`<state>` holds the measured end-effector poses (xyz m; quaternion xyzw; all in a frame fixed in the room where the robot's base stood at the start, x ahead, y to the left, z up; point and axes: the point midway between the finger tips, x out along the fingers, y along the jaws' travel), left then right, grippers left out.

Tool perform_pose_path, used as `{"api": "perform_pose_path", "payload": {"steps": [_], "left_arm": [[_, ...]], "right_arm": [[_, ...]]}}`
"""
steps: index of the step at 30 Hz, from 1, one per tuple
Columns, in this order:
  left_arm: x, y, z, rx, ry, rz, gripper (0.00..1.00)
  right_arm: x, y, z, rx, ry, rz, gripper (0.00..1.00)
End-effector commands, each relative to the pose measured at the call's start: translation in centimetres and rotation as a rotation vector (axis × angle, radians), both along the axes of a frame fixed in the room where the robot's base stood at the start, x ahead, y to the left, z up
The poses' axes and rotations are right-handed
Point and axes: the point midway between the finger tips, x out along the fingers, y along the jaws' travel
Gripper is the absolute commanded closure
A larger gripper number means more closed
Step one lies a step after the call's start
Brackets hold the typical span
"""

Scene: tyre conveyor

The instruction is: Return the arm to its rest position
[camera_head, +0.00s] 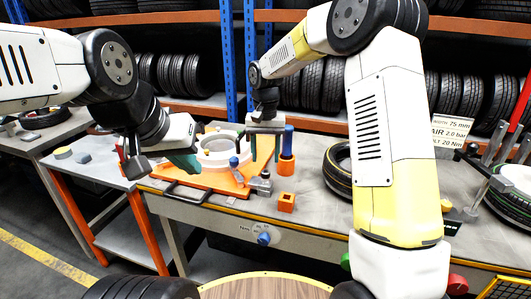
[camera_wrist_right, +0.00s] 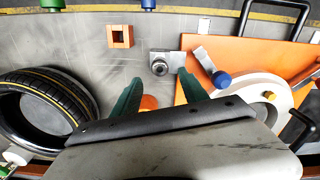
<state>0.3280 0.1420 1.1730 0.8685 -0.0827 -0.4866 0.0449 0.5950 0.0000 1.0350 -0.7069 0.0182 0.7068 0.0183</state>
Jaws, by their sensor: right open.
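My right arm reaches over from the right in the head view. Its gripper (camera_head: 265,145) hangs above the workbench, close to the orange fixture. In the right wrist view the two green fingers of this gripper (camera_wrist_right: 160,88) stand apart with nothing held between them. A small metal block with a round knob (camera_wrist_right: 160,66) lies beyond the fingertips. My left gripper (camera_head: 184,162) is over the left part of the bench, beside the fixture; its green fingertip shows, but the gap between its fingers is hidden.
The orange fixture (camera_head: 200,179) carries a white ring (camera_head: 217,157). A small orange square block (camera_head: 287,202) and a tyre (camera_head: 338,176) lie on the bench (camera_head: 320,225). An orange holder (camera_head: 287,165) with a blue handle stands behind. Tyre racks (camera_head: 180,105) line the back.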

Motion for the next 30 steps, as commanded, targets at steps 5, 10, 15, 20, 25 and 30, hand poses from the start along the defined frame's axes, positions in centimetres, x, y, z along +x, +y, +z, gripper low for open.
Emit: {"api": "perform_pose_path", "payload": {"steps": [5, 10, 15, 20, 25, 30], "left_arm": [[0.0, 0.0, 0.0, 0.000, 0.000, 0.000, 1.00], [0.0, 0.0, 0.0, 0.000, 0.000, 0.000, 1.00], [0.0, 0.0, 0.0, 0.000, 0.000, 0.000, 1.00], [0.0, 0.0, 0.0, 0.000, 0.000, 0.000, 1.00], [0.0, 0.0, 0.0, 0.000, 0.000, 0.000, 1.00], [0.0, 0.0, 0.0, 0.000, 0.000, 0.000, 1.00]], "right_arm": [[0.0, 0.0, 0.0, 0.000, 0.000, 0.000, 0.49], [-0.4, -0.5, 0.8, 0.004, -0.012, 0.003, 0.49], [-3.0, -3.2, 5.3, 0.028, -0.081, 0.020, 0.49], [-7.6, -6.7, 9.9, 0.059, -0.173, 0.043, 0.49], [-13.2, -9.9, 13.1, 0.094, -0.277, 0.062, 0.49], [-19.0, -12.3, 14.6, 0.126, -0.388, 0.078, 0.49]]}}
